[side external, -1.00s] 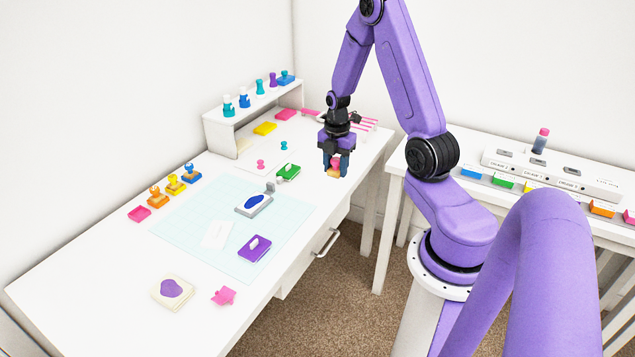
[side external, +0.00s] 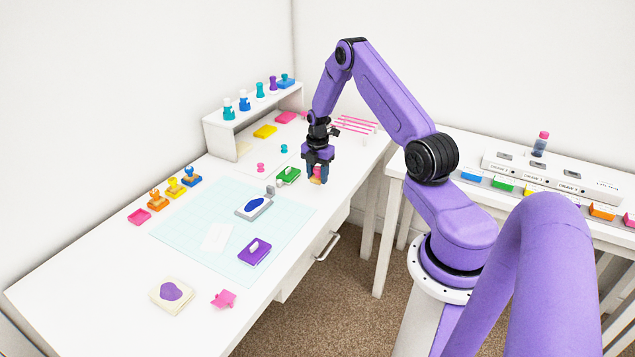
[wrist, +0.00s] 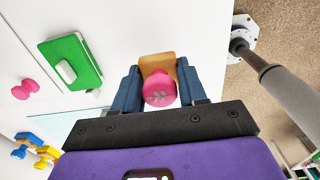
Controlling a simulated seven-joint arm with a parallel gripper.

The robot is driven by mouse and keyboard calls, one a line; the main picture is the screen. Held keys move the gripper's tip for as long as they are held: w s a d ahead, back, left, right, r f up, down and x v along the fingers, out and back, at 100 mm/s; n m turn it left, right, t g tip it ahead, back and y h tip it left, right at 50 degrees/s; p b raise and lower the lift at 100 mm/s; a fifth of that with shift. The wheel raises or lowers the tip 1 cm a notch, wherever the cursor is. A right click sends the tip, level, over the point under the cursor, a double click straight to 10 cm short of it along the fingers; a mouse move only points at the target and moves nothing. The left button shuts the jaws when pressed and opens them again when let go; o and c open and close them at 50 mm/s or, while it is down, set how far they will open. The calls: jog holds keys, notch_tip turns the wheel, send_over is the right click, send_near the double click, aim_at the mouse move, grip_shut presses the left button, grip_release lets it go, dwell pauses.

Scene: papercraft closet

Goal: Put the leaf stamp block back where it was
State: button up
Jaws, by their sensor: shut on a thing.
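The leaf stamp block (wrist: 160,65) has a pink round knob marked with a leaf and a tan wooden base. My gripper (wrist: 159,88) is shut on it, with a blue finger on each side. In the side view the block (side external: 317,181) shows small below the fingers of my gripper (side external: 317,170), near the white desk's right edge. It is beside the green ink pad (side external: 289,175). I cannot tell whether its base touches the desk.
Orange, yellow and blue stamps stand along the wall side. A white shelf (side external: 250,113) holds several stamps at the back.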

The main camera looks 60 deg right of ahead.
aim_at(317, 176)
jog(key=shift+f, duration=1.6)
jog(key=shift+f, duration=0.15)
jog(key=o, duration=1.2)
jog(key=shift+c, duration=0.2)
